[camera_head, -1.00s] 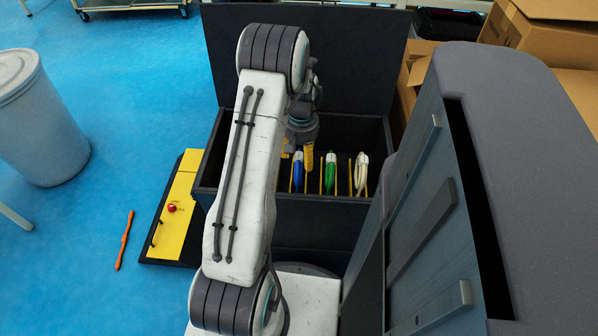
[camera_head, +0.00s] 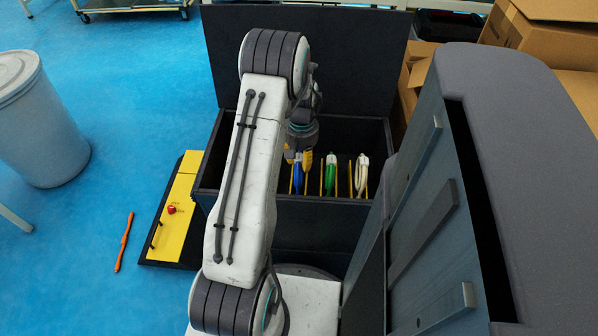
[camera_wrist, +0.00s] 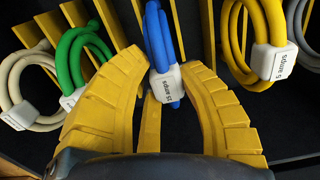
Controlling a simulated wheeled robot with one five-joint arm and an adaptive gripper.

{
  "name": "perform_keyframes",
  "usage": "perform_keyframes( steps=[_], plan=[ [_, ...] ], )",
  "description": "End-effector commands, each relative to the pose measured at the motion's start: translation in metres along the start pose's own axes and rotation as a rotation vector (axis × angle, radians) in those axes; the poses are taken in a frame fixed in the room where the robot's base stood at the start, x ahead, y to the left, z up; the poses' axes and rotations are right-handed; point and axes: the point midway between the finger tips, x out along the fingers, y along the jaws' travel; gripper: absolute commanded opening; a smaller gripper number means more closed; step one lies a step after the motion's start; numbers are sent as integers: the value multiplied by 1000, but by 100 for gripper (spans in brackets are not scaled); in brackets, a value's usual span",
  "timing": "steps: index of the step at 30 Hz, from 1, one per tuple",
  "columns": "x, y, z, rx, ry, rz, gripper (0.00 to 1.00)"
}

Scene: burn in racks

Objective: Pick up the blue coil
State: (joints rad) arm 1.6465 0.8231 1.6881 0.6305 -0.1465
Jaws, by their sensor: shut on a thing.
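The blue coil (camera_wrist: 158,42) stands in the dark box between yellow dividers, with a white label band (camera_wrist: 166,84) around its lower part. In the head view, the coil (camera_head: 298,173) shows just below my gripper, partly hidden by it. My gripper (camera_wrist: 167,70) has its yellow fingers on either side of the white band and is shut on the coil there. In the head view, my gripper (camera_head: 299,157) reaches down into the box.
A green coil (camera_wrist: 75,60) and a cream coil (camera_wrist: 18,85) stand left in the wrist view; a yellow coil (camera_wrist: 268,30) and a grey coil (camera_wrist: 305,30) stand right. Yellow dividers are close by. The box (camera_head: 340,207) has a raised lid (camera_head: 350,50) behind.

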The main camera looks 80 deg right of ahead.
Motion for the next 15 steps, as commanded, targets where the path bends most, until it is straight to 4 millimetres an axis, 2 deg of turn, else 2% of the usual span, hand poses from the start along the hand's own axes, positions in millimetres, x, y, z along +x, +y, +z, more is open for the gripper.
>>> perform_keyframes(
  steps=[4,11,15],
  plan=[
    [0,0,0,0,0,0,0],
    [-1,0,0,0,1,0,0],
    [-8,0,-1,0,2,0,0]
  ],
)
